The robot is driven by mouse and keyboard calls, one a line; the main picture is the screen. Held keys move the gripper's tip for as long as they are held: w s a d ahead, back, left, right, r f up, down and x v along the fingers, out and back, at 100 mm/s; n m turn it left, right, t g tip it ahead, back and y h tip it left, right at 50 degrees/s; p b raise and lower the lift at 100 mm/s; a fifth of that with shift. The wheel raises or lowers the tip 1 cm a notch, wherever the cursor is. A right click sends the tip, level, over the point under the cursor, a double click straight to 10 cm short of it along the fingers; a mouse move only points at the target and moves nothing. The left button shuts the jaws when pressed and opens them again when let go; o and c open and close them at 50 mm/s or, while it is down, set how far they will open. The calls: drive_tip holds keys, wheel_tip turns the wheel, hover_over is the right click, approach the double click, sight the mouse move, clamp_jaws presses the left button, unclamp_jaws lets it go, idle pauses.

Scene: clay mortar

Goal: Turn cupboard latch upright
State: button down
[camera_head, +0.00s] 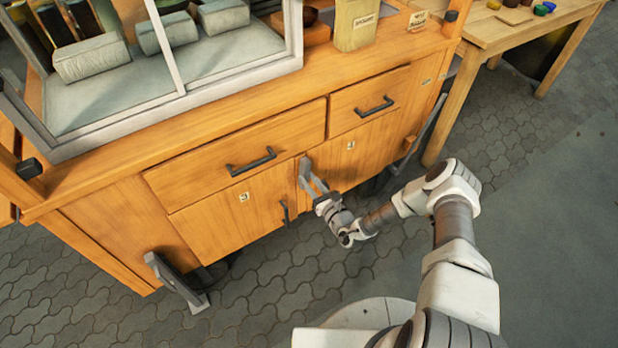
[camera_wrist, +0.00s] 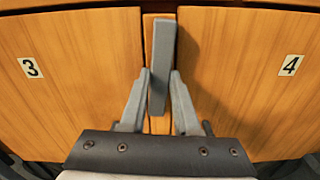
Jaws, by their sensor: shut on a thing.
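The cupboard latch (camera_wrist: 162,50) is a grey bar in front of the narrow wooden strip between doors 3 and 4. In the wrist view it stands nearly upright, its top leaning slightly right. My gripper (camera_wrist: 159,77) is shut on the latch, one grey finger on each side of its lower part. The latch's lower end shows between the fingers. In the head view the latch (camera_head: 304,169) shows at the cupboard front, with my gripper (camera_head: 313,180) reaching it from below right.
Door 3 (camera_wrist: 70,60) and door 4 (camera_wrist: 250,70) look closed. Drawers with dark handles (camera_head: 252,161) sit above them. A glass case (camera_head: 130,95) stands on top at left. A wooden table (camera_head: 510,32) is at back right. Paved floor in front is open.

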drive_tip(key=shift+n, duration=0.6)
drive_tip(key=c, duration=0.6)
unclamp_jaws()
drive_tip(key=shift+c, duration=0.2)
drive_tip(key=p+v, duration=0.3)
drive_tip(key=v, duration=1.4)
drive_tip(key=shift+s+d, duration=0.2)
drive_tip(key=shift+r, duration=0.1)
